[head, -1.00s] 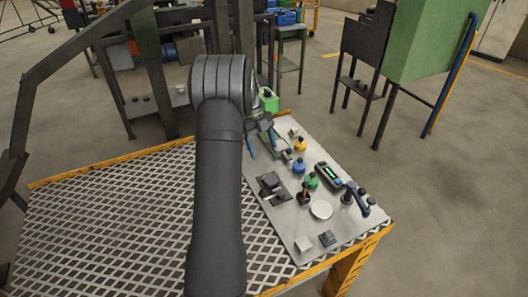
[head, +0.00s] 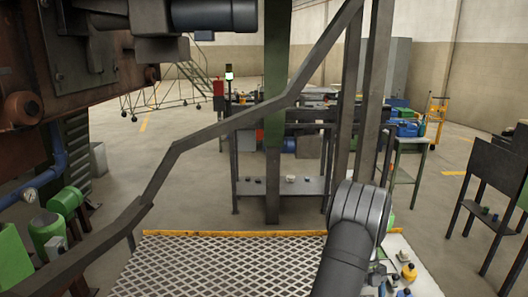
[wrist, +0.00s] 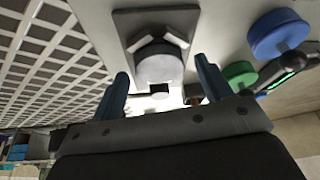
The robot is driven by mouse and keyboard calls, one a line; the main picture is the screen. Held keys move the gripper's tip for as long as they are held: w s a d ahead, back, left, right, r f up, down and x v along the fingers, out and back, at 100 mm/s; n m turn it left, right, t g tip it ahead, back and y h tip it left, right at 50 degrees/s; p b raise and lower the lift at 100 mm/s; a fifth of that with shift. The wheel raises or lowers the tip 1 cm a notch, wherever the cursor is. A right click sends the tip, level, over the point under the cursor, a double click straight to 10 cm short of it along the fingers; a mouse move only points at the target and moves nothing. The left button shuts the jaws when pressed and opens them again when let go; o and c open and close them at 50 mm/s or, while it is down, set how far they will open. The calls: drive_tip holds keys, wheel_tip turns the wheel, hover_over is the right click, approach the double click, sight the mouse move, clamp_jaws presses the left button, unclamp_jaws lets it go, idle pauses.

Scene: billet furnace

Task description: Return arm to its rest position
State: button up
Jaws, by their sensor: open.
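My arm (head: 350,235) stands at the lower right of the head view, and its elbow joint faces me. My gripper (wrist: 161,72) shows in the wrist view as two blue fingers spread wide apart, with nothing between them. Beyond the fingertips is a grey round-topped piece on a dark square plate (wrist: 128,22), apart from them as far as I can tell. In the head view the gripper is hidden or below the frame.
A pale panel (head: 425,285) bears a yellow knob (head: 409,271). The wrist view shows a blue knob (wrist: 279,34), a green knob (wrist: 239,74) and a dark device with a green display (wrist: 282,80). A dark handrail (head: 230,122) crosses ahead above the mesh platform (head: 215,262).

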drive_tip(key=shift+r, duration=1.75)
drive_tip(key=shift+f, duration=0.1)
